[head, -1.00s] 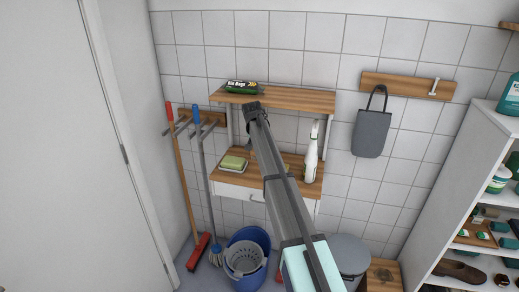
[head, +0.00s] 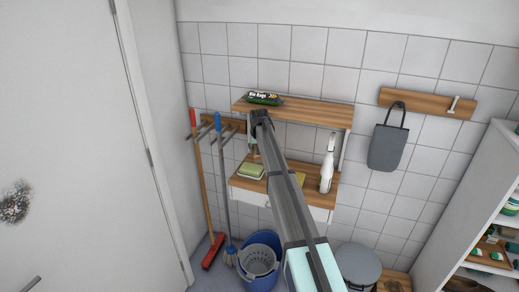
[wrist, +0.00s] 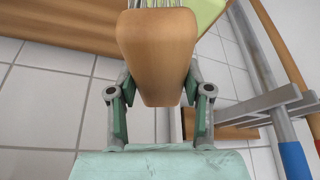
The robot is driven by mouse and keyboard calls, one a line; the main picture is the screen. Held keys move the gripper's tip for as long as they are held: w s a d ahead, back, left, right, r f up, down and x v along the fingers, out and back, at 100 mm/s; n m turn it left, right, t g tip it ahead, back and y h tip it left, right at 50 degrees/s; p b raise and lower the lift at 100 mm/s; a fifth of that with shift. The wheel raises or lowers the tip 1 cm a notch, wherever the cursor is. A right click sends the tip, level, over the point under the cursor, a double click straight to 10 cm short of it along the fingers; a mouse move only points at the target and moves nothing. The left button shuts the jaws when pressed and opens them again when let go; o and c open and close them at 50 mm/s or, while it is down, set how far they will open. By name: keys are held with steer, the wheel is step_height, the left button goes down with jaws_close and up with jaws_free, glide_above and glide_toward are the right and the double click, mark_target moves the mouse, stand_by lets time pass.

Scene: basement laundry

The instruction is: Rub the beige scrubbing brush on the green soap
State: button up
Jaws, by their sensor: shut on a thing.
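The green soap (head: 251,170) lies in a pale dish on the left of the lower wooden shelf. In the head view my gripper (head: 252,138) is above that shelf, close to the soap, partly hidden by my arm. In the wrist view my gripper (wrist: 158,98) is shut on the tan wooden handle of the scrubbing brush (wrist: 157,50). Pale bristles show at the top edge of the wrist view. A light green surface (wrist: 210,12), probably the soap, shows just behind them. Whether the bristles touch it cannot be told.
A bin-bag pack (head: 264,98) lies on the upper shelf (head: 315,113). A broom (head: 203,190) and a mop (head: 223,180) hang at the left.

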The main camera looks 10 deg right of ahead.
steer(key=shift+w+a+n+y, duration=0.25)
steer(key=shift+a+n, duration=0.2)
steer(key=shift+a, duration=0.15)
steer(key=shift+w+a+n+y, duration=0.15)
steer(key=shift+w+a+n, duration=0.1)
steer(key=shift+a+n, duration=0.25)
steer(key=shift+a+n+y, duration=0.3)
steer(key=shift+a+n, duration=0.2)
steer(key=shift+n, duration=0.25)
steer(key=shift+w+f+b, duration=0.1)
steer(key=shift+f+b, duration=0.9)
steer(key=shift+f, duration=1.9)
steer(key=shift+f, duration=0.6)
steer(key=shift+r, duration=0.1)
step_height(320, 180, up, 7)
steer(key=p, duration=0.1)
